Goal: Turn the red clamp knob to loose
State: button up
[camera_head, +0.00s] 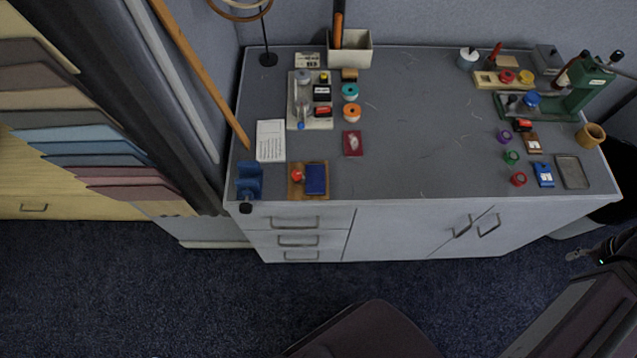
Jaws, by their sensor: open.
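A small red knob (297,176) stands on a wooden board beside a dark blue block (316,179), at the table's front left. Another red knob (507,76) sits on a cream base (487,84) at the back right, beside a yellow knob (526,77). I cannot tell from this view which is the clamp knob, or how tight either is. My gripper (578,254) is at the right edge, low beyond the table's front edge, open and empty, far from both knobs. It is small and dark here.
The grey table (430,110) is clear in its middle. A green press (575,92) stands at the back right. Several small coloured rings and a grey tray (572,171) lie at the front right. A blue bracket (249,180) stands at the front left corner, near a white sheet (270,140).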

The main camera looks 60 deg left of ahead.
aim_at(299, 178)
jog(key=z, duration=0.1)
jog(key=k, duration=1.35)
jog(key=u, duration=1.55)
jog(key=i, duration=0.95)
jog(key=z, duration=0.1)
